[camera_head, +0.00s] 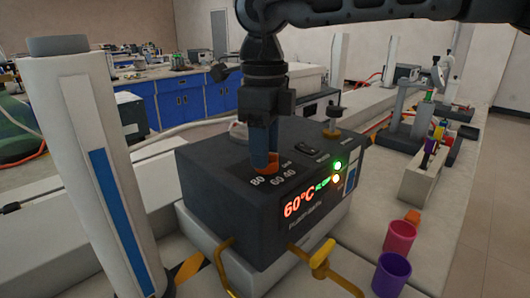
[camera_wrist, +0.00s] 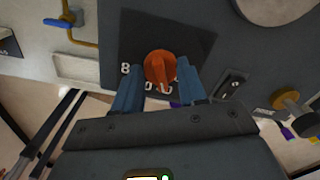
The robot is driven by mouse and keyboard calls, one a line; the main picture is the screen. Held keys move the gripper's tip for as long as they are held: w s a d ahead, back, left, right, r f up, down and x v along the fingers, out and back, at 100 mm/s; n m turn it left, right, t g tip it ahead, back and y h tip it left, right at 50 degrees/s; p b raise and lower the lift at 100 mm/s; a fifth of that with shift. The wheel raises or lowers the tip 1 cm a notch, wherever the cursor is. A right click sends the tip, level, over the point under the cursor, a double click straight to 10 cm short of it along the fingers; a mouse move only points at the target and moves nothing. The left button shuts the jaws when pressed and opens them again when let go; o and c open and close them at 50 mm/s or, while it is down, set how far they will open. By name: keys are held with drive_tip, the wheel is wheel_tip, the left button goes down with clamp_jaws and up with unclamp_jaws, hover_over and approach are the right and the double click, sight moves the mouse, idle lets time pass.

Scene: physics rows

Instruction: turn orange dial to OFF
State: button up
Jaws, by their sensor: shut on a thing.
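The orange dial (camera_head: 268,164) sits on the top face of a dark box-shaped unit (camera_head: 212,215). My gripper (camera_head: 262,150) points down from above, its blue fingers shut on the dial. In the wrist view the orange dial (camera_wrist: 160,67) shows between the fingertips of my gripper (camera_wrist: 159,86), with a raised ridge across it. White numbers including 80, 60 and 40 are printed by the dial; the fingers hide part of the markings. I cannot read an OFF mark. The unit's red display (camera_head: 298,205) reads 60°C, beside green and amber lights.
A black switch (camera_head: 308,147) and a brass-coloured knob (camera_head: 333,120) are on the unit's top. Yellow pipes (camera_head: 320,262) stick out in front. A white post (camera_head: 95,150) stands left. Pink (camera_head: 399,237) and purple (camera_head: 391,274) cups stand right.

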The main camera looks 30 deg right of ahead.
drive_tip(key=n+b, duration=0.1)
drive_tip(key=n, duration=0.3)
drive_tip(key=shift+n, duration=0.3)
drive_tip(key=shift+s+n+b, duration=0.1)
drive_tip(key=shift+n+b, duration=0.25)
drive_tip(key=shift+n, duration=1.55)
drive_tip(key=o, duration=1)
drive_tip(key=shift+o, duration=0.2)
drive_tip(key=shift+r, duration=3.95)
